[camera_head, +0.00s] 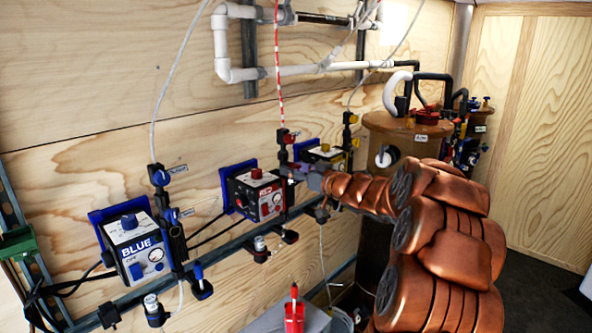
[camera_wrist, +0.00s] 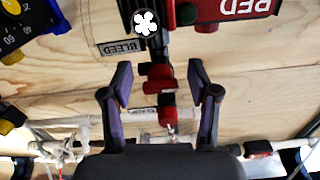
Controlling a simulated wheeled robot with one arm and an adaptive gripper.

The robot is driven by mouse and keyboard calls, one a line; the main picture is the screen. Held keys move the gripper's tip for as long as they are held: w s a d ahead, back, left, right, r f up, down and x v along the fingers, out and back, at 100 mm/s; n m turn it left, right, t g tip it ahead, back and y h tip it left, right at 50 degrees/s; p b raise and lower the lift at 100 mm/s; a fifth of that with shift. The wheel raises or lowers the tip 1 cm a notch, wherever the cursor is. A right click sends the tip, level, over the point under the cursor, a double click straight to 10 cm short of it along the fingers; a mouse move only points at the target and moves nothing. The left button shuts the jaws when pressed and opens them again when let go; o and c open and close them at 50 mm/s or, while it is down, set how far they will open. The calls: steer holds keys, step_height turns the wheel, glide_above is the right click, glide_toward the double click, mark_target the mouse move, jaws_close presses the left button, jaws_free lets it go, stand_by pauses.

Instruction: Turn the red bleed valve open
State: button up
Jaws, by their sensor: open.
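The red bleed valve (camera_wrist: 160,83) is a small red and black fitting between my gripper's fingers in the wrist view. In the head view, the red and black fitting (camera_head: 287,136) shows above the red control box, with a red and white tube rising from it. My gripper (camera_head: 296,170) is beside the lower part of this fitting and hides some of it. In the wrist view, my gripper (camera_wrist: 160,78) is open, with one purple finger on each side of the valve. Gaps show on both sides, and the fingers appear apart from it. Two BLEED labels (camera_wrist: 120,47) are nearby.
The red control box (camera_head: 258,193) is left of my gripper, with the blue box (camera_head: 137,250) farther left. A yellow box (camera_head: 325,156) stands just behind. A brown tank (camera_head: 405,127) is at the right. The plywood wall (camera_head: 90,110) lies close behind the fittings.

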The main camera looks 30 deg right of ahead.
jaws_close()
stand_by(0.3)
steer(key=shift+n, duration=0.3)
steer(key=shift+n+b, duration=0.35)
steer(key=shift+n, duration=0.05)
jaws_free()
steer(key=v, duration=1.2)
stand_by(0.6)
